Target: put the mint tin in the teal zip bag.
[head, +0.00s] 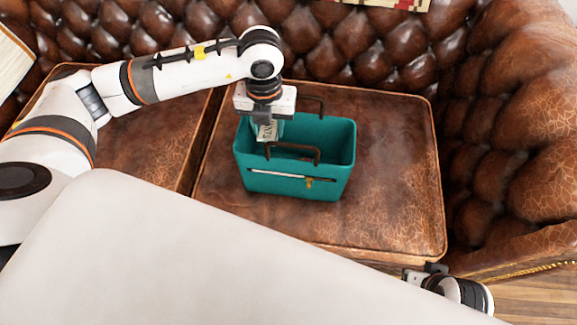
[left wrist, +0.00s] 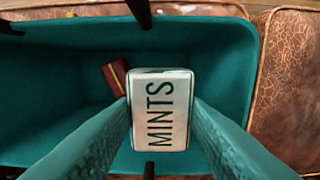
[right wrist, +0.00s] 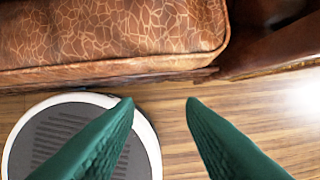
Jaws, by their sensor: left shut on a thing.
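The mint tin (left wrist: 160,112), pale with dark "MINTS" lettering, is between the fingers of my left gripper (head: 266,128), which is shut on it. The tin also shows in the head view (head: 267,132). The teal zip bag (head: 290,184) stands upright and open on the leather seat, with two brown handles and a zip on its front. The tin is at the bag's mouth, over its left part; how deep it hangs is hard to tell. My right gripper (right wrist: 163,102) is open and empty, low at the right, away from the bag.
A small dark red item with a gold band (left wrist: 115,78) lies inside the bag. The brown leather seat cushion (head: 395,200) is clear around the bag. The tufted sofa back and right arm (head: 510,130) rise behind and beside it. A round grey-and-white object (right wrist: 70,140) is on the wood floor.

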